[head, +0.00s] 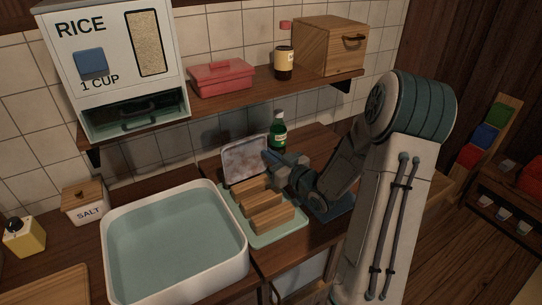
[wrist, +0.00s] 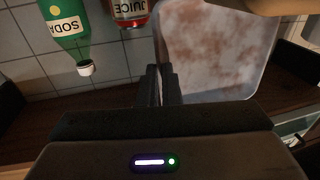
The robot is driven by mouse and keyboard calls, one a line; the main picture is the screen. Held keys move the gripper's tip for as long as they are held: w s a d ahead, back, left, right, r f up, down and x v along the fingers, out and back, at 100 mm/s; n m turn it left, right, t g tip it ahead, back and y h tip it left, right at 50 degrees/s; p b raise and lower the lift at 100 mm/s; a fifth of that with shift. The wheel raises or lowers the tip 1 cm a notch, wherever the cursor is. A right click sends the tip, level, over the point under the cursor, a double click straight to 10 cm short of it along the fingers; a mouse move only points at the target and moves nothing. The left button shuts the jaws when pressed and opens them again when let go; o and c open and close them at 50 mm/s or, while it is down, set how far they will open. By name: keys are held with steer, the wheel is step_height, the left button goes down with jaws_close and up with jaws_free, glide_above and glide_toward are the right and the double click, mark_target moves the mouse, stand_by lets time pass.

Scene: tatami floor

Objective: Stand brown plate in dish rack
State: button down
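The brown plate (head: 246,160) is a rounded square, pale with brown blotches. It stands near upright at the back of the dish rack, behind the wooden slats; whether its lower edge sits in a slot is hidden. The dish rack (head: 277,238) is a pale green tray with several thick wooden slats. My gripper (head: 270,157) is at the plate's right edge. In the wrist view, where things appear upside down, the fingers (wrist: 164,85) are close together at the edge of the plate (wrist: 215,45) and look shut on it.
A green soda bottle (head: 278,132) stands close behind my gripper, and a juice bottle (wrist: 129,10) shows beside it in the wrist view. A white basin (head: 238,270) sits left of the rack. A wooden shelf (head: 225,102) with a red box (head: 221,78) overhangs the counter.

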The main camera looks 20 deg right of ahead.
steer(key=c, duration=1.6)
jaws_free()
steer(key=shift+s+f, duration=0.25)
steer(key=shift+f, duration=0.55)
steer(key=shift+o, duration=0.2)
steer(key=shift+s+d+f, duration=0.15)
steer(key=shift+s+d, duration=0.05)
steer(key=shift+s, duration=0.1)
steer(key=r+b+v, duration=0.1)
steer(key=v, duration=1.1)
steer(key=shift+s+r, duration=0.3)
steer(key=shift+s, duration=0.05)
steer(key=shift+d, duration=0.2)
steer(key=shift+w, duration=0.1)
